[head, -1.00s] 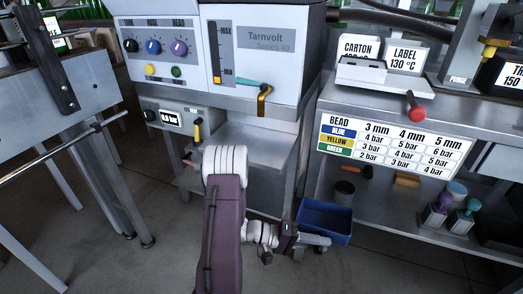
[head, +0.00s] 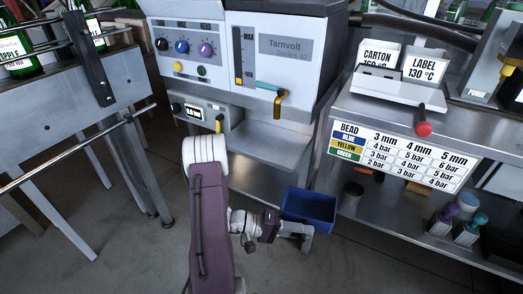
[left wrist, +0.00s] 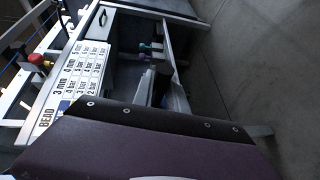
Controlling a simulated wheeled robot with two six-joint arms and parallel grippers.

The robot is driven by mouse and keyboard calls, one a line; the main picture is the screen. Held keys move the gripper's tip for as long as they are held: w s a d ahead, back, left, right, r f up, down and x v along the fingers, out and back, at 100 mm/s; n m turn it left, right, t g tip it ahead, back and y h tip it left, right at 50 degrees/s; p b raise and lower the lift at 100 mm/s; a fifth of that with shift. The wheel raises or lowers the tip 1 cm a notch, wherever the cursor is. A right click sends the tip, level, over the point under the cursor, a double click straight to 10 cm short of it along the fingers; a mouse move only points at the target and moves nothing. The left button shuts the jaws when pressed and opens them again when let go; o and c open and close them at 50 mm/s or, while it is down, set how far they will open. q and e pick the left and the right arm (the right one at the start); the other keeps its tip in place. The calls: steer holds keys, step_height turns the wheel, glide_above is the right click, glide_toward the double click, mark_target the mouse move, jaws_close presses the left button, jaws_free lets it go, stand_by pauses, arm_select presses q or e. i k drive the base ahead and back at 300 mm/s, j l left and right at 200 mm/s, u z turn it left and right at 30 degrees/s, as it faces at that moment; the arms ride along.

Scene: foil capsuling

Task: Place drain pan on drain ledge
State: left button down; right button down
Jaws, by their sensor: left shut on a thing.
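The drain pan, a blue open-topped bin (head: 309,206), is in the middle of the head view, held above the floor. My left gripper (head: 300,232) is shut on it at its near side; the fingertips are partly hidden. In the left wrist view I cannot make out the pan. My right gripper is not in view.
A steel bench with a bead chart (head: 398,154) stands at right, with bottles (head: 467,217) on its lower shelf. A steel table (head: 60,110) with rails is at left. The floor (head: 355,265) in front is clear.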

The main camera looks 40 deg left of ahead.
mark_target(283, 154)
steer(key=l+u, duration=0.25)
steer(key=u, duration=0.2)
steer(key=l+u, duration=0.25)
steer(key=u, duration=0.2)
steer(key=k+l+u, duration=0.15)
steer(key=u, duration=0.3)
steer(key=k+l+u, duration=0.15)
steer(key=u, duration=0.3)
steer(key=k+l+u, duration=0.15)
steer(key=u, duration=0.3)
